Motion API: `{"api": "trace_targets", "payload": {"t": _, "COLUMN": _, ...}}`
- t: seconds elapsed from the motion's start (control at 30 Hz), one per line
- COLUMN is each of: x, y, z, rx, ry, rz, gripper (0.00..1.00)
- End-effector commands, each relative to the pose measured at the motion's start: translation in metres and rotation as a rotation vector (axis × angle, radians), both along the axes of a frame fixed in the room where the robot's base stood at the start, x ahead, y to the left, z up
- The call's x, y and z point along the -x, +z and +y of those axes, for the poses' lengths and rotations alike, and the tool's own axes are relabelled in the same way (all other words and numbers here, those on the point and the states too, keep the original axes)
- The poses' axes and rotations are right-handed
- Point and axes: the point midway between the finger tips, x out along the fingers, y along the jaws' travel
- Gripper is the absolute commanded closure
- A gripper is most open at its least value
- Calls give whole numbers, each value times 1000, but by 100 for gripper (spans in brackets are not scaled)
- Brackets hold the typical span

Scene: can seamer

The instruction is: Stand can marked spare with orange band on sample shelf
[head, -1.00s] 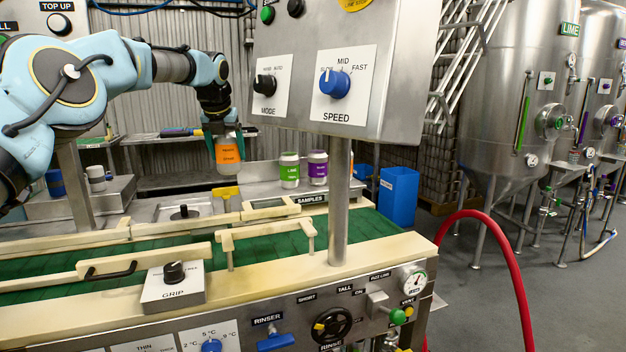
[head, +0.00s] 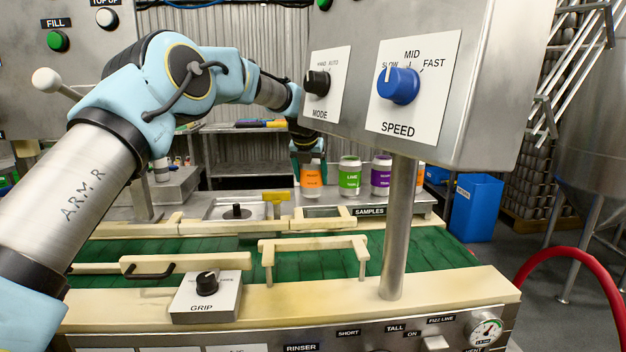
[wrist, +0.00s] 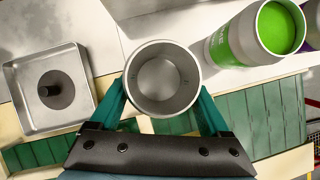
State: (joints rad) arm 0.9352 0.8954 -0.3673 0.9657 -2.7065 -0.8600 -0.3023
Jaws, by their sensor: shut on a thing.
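The can with the orange band (head: 312,180) is upright in my gripper (head: 309,160). In the wrist view the same can (wrist: 163,80) shows its open, empty top, with the green fingers of my gripper (wrist: 164,100) closed on both sides of it. The sample shelf (head: 395,204) is the metal ledge with the SAMPLES label. A green-banded lime can (head: 350,178) stands on it just right of my can, and a purple-banded can (head: 381,177) stands further right. Whether my can's base touches the shelf cannot be told.
The control panel (head: 425,70) and its post (head: 398,235) stand in front of the shelf's right part. The green conveyor (head: 200,252) runs in front.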

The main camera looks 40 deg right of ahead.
Motion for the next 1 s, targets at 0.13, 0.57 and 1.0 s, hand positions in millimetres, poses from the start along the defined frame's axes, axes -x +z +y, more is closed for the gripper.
{"api": "trace_targets", "payload": {"t": 0.13, "x": 1, "y": -14, "z": 0, "rx": -2, "ry": -2, "rz": 0, "gripper": 72}}
{"api": "trace_targets", "payload": {"t": 0.57, "x": 1, "y": -16, "z": 0, "rx": -1, "ry": -1, "rz": 0, "gripper": 0}}
{"api": "trace_targets", "payload": {"t": 1.0, "x": 5, "y": 5, "z": 9, "rx": 4, "ry": 0, "rz": -1, "gripper": 0}}
